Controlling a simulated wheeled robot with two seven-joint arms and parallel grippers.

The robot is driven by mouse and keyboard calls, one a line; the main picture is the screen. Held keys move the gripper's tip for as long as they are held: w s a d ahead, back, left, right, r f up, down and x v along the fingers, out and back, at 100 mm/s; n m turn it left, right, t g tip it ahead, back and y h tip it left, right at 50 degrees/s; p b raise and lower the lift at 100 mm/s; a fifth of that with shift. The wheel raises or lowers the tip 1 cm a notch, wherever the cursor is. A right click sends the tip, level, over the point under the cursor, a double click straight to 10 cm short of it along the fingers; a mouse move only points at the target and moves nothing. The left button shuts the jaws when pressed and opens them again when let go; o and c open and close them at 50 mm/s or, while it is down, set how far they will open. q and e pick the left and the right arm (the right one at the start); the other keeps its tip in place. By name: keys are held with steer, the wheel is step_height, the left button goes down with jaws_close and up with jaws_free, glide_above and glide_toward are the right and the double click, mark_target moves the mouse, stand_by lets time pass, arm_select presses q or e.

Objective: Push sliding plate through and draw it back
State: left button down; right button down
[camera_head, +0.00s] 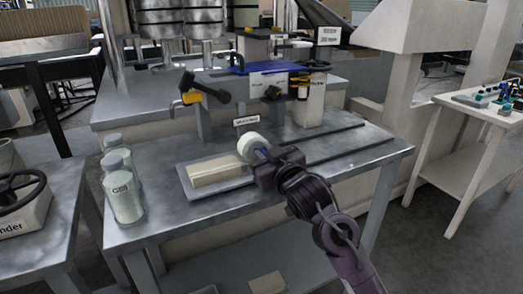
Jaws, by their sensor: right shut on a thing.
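My right gripper (262,156) reaches in from the lower right over the front of the metal table. It is shut on a cream round knob (249,147) with a bit of blue beside it; the exact contact is small and partly hidden by the gripper. A flat grey plate (232,184) lies just left of the gripper, bearing a cream block (215,170). I cannot tell whether the knob is joined to this plate. A blue flat piece (268,67) sits higher up on the machine behind. My left gripper is not in view.
Glass jars (122,195) stand at the table's left edge. A yellow-and-black handle (203,88) juts out from the machine. Two dark slots (345,147) run along the metal table (190,228) on the right, where its top is clear. A white side table (470,120) stands at right.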

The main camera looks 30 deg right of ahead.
steer(key=shift+a, duration=0.15)
steer(key=c, duration=1.5)
jaws_free()
steer(key=shift+a, duration=0.15)
steer(key=shift+o, duration=0.2)
steer(key=shift+s, duration=3.95)
